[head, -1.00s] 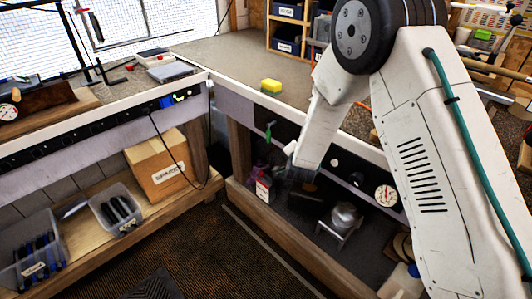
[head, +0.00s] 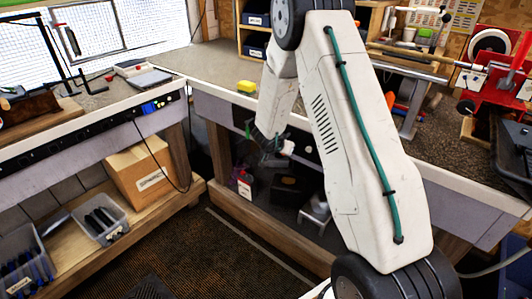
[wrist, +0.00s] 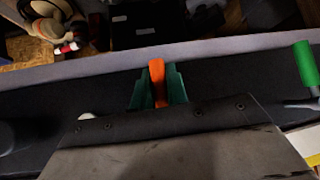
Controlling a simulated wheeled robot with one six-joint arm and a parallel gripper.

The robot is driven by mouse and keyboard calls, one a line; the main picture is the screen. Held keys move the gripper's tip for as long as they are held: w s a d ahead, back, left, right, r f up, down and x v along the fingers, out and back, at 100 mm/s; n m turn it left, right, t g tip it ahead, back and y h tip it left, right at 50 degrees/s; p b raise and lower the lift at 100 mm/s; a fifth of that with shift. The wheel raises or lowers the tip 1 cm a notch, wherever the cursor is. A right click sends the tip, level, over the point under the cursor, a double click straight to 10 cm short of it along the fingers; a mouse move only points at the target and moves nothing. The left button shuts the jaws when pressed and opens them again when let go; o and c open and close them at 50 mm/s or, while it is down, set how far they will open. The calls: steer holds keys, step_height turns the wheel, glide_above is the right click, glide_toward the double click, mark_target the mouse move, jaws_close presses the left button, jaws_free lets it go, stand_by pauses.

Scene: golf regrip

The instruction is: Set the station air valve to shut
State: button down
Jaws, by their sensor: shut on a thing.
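My gripper (wrist: 157,92) has dark green fingers, shut on an upright orange handle (wrist: 156,70) at the middle of the wrist view. The handle's lower part and mount are hidden by the gripper. To the right, apart from the fingers, a green lever handle (wrist: 305,64) sits on a metal stem. In the head view my gripper (head: 268,143) is against the dark panel under the bench edge, and the orange handle cannot be made out there. The green lever (head: 248,129) shows just left of it. I cannot read any valve label.
A yellow sponge (head: 246,86) lies on the bench top above. Below are a small red and white container (head: 245,184) and a metal pot or stand (head: 315,208), partly behind my arm. A cardboard box (head: 140,172) stands on the left shelf. Floor ahead is open.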

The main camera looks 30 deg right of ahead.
steer(key=shift+s+f, duration=0.1)
steer(key=shift+s, duration=0.1)
stand_by(0.3)
steer(key=c, duration=1.4)
jaws_free()
steer(key=v, duration=0.8)
steer(key=shift+w, duration=0.1)
